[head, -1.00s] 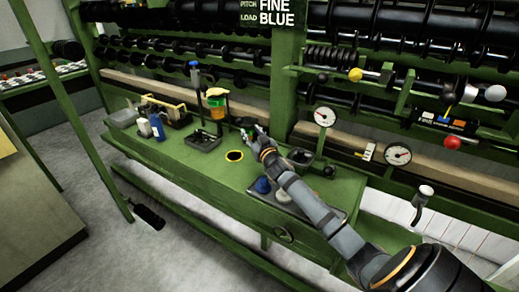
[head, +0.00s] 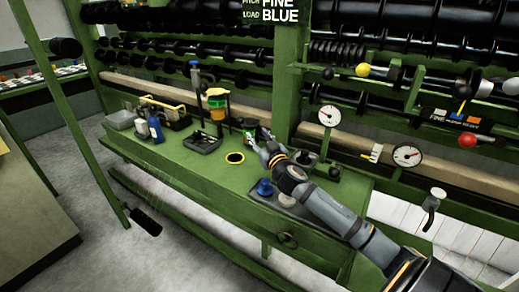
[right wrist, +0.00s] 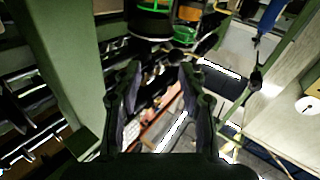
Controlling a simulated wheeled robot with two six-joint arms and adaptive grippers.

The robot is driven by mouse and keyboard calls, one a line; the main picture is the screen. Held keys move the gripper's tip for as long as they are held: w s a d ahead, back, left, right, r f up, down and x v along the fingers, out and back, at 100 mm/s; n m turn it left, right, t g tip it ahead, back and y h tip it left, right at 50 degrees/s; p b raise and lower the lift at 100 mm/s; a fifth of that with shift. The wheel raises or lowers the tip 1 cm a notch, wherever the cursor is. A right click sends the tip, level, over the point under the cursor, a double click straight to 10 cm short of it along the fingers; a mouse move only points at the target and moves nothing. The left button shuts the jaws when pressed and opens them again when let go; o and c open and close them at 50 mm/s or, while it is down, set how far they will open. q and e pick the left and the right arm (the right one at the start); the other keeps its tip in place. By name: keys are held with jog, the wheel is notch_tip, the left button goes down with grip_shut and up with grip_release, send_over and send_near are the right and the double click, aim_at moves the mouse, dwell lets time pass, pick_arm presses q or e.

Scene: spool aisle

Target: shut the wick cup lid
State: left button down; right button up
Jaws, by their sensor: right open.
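My right gripper (head: 262,138) is open over the back of the green bench, and its two spread fingers also show in the right wrist view (right wrist: 158,78). No object is visible between the fingers. Just beyond the fingertips is a small dark cup with a green part (head: 249,124), likely the wick cup. In the right wrist view, a dark round body with a green band (right wrist: 152,22) at the top edge may be the same cup. Its lid cannot be made out clearly, so I cannot tell its angle. My left gripper is not in view.
On the green bench (head: 205,172) are a yellow-ringed hole (head: 235,158), a dark tray (head: 203,142), a blue bottle (head: 156,129) and a blue knobbed piece (head: 265,187). A green post (head: 287,75) stands behind the gripper. Dial gauges (head: 329,116) are to the right.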

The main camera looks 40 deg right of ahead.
jog(key=shift+m+g, duration=0.4)
jog(key=f, duration=0.2)
jog(key=s+f, duration=0.1)
jog(key=f, duration=0.1)
jog(key=shift+d+f, duration=0.1)
jog(key=shift+f, duration=0.2)
jog(key=shift+s, duration=0.5)
jog(key=s+a+r, duration=0.1)
jog(key=s+r, duration=0.2)
jog(key=s, duration=0.4)
jog(key=shift+a+r+n+t, duration=0.3)
jog(key=shift+a+r+t, duration=0.05)
jog(key=shift+a+t, duration=0.05)
jog(key=shift+w+r, duration=0.1)
jog(key=shift+w, duration=0.05)
